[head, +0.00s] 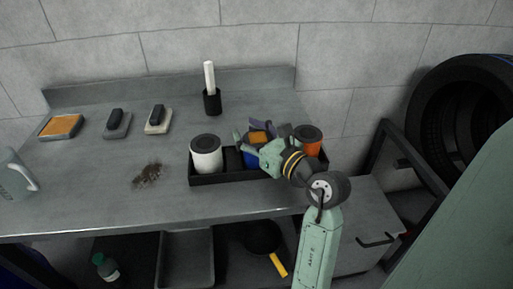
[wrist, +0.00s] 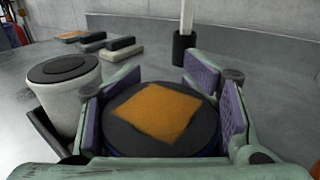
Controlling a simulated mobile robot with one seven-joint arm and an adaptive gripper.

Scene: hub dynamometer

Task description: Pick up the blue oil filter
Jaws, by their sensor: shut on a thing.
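The blue oil filter (head: 250,158) stands in a black tray (head: 205,181) on the grey bench, between a white filter and an orange one. My gripper (head: 257,143) reaches in from the right and covers most of it. In the wrist view the filter's dark round top with an orange patch (wrist: 155,113) sits between my purple-padded fingers (wrist: 160,105), and a little blue shows under its rim. The gripper is shut on the filter. Whether the filter is clear of the tray floor cannot be told.
The white filter (head: 206,153) stands left of it, the orange filter (head: 308,139) right. A black cup with a white stick (head: 211,100) stands behind. Several brushes or blocks and a dark spill (head: 148,175) lie left. Tires (head: 462,110) stand at right.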

